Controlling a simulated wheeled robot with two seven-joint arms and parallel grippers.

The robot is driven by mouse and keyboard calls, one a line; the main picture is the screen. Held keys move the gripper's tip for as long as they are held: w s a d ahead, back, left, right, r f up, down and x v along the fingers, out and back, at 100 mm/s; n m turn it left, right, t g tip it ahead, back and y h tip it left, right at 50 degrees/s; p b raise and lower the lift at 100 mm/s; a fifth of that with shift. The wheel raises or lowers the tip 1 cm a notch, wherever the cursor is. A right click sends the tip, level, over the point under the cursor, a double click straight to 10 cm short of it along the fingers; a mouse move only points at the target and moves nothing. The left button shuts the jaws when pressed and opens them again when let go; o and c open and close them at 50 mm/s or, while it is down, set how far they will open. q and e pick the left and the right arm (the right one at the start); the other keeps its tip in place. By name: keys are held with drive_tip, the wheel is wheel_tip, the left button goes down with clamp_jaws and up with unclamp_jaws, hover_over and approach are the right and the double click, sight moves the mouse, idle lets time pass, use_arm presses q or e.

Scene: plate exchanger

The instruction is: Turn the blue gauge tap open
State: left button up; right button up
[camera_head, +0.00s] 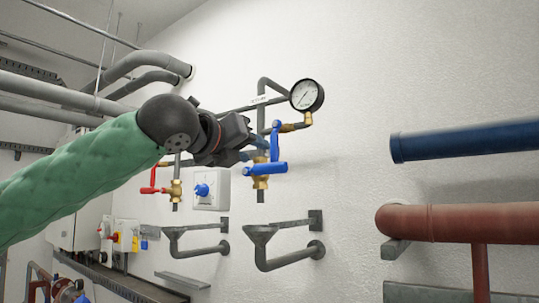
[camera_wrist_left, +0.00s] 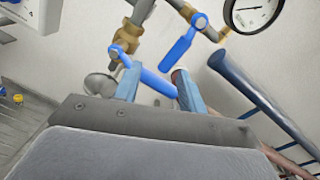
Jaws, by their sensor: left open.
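The blue gauge tap (camera_head: 275,141) has a lever hanging down from the brass fitting beside the round gauge (camera_head: 307,95). In the left wrist view the tap lever (camera_wrist_left: 182,45) slants, beyond the fingertips. A second blue lever (camera_head: 266,170) lies nearly level on the brass valve below; in the left wrist view this lower lever (camera_wrist_left: 150,79) shows across the gap between the fingers. My left gripper (camera_head: 258,149) is open, just left of the gauge tap. In its wrist view the left gripper (camera_wrist_left: 158,88) has its fingers apart; contact with either lever cannot be told.
A red-handled valve (camera_head: 153,189) and a white box with a blue knob (camera_head: 207,190) are left of the blue levers. Drain funnels (camera_head: 260,234) sit below. A blue pipe (camera_head: 465,140) and red-brown pipe (camera_head: 450,222) end at the right. The wall between is clear.

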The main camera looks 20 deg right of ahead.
sight(272, 150)
use_arm(q)
drive_tip(key=m, duration=0.3)
drive_tip(key=d+m, duration=0.1)
drive_tip(key=m, duration=0.1)
drive_tip(key=shift+s+r+h, duration=0.3)
drive_tip(key=shift+r+h, duration=0.1)
drive_tip(key=shift+w+d+r+p, duration=0.1)
drive_tip(key=shift+w+d+p, duration=0.05)
drive_tip(key=shift+d+p, duration=0.2)
drive_tip(key=p+x, duration=0.2)
drive_tip(key=x, duration=0.3)
drive_tip(key=shift+w, duration=0.1)
drive_tip(key=shift+w+d, duration=0.2)
drive_tip(key=shift+d, duration=0.2)
use_arm(e)
wheel_tip(272, 150, down, 7)
drive_tip(key=d+t, duration=0.1)
drive_tip(key=shift+s+d, duration=0.4)
drive_tip(key=shift+s, duration=0.05)
drive_tip(key=shift+r, duration=0.1)
use_arm(q)
drive_tip(key=shift+c, duration=0.4)
clamp_jaws()
use_arm(e)
drive_tip(key=shift+s+d, duration=0.1)
